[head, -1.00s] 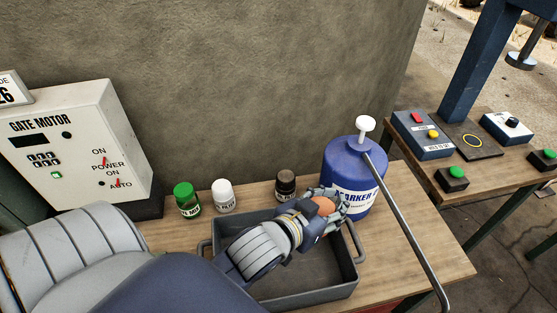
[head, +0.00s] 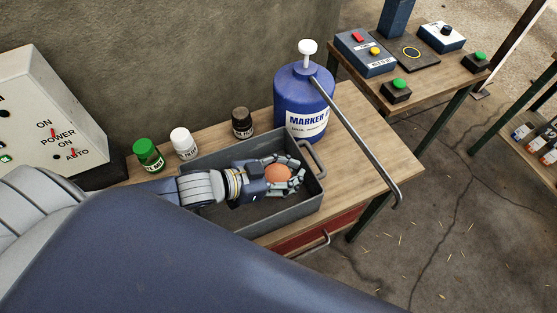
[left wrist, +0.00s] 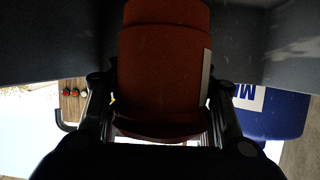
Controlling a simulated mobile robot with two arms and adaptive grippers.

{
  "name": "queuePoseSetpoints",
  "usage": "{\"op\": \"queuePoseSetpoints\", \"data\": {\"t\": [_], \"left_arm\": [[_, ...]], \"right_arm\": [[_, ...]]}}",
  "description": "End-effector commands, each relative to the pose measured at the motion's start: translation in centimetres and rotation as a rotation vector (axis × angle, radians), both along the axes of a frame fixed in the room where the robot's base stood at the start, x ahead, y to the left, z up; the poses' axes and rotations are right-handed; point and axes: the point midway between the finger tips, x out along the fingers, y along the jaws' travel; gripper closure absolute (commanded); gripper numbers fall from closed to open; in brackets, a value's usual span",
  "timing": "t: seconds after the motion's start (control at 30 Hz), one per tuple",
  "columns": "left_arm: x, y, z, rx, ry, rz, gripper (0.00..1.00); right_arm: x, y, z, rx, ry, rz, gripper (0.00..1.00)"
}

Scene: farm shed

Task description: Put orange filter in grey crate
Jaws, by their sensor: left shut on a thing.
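The orange filter (head: 278,174) is held between the fingers of my left gripper (head: 280,178). The gripper is shut on it and sits within the outline of the grey crate (head: 279,222), near its right end. In the left wrist view the filter (left wrist: 164,70) fills the middle between the fingers, with dark grey crate walls behind it. I cannot tell whether the filter touches the crate floor. The crate stands on the wooden table. My right gripper does not show.
A blue marker jug (head: 303,100) with a long spout stands behind the crate's right end. A green-capped bottle (head: 148,155), a white bottle (head: 184,144) and a dark bottle (head: 242,123) stand behind it. A table with switch boxes (head: 365,53) is at the upper right.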

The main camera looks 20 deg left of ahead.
Motion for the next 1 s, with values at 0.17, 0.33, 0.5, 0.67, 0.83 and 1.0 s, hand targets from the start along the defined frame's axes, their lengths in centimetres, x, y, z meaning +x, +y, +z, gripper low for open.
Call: {"op": "queuePoseSetpoints", "data": {"t": [0.17,0.33,0.5,0.67,0.83,1.0], "left_arm": [[0.1,0.0,-1.8,-0.002,-0.003,0.001,0.95],[0.1,0.0,-4.2,0.000,-0.001,0.002,0.95],[0.1,-0.1,-5.8,-0.001,-0.004,0.000,0.95],[0.1,-0.1,-5.8,-0.001,-0.005,-0.001,0.95],[0.1,-0.1,-6.1,0.000,-0.004,0.000,0.95],[0.0,0.0,-6.7,0.000,-0.002,0.001,0.95]], "right_arm": [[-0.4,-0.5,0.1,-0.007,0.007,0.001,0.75],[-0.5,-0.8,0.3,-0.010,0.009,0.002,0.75],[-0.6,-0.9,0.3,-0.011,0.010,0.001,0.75],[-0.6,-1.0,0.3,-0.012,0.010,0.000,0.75],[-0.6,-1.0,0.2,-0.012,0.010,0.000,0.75],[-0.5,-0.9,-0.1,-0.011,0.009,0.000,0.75]]}}
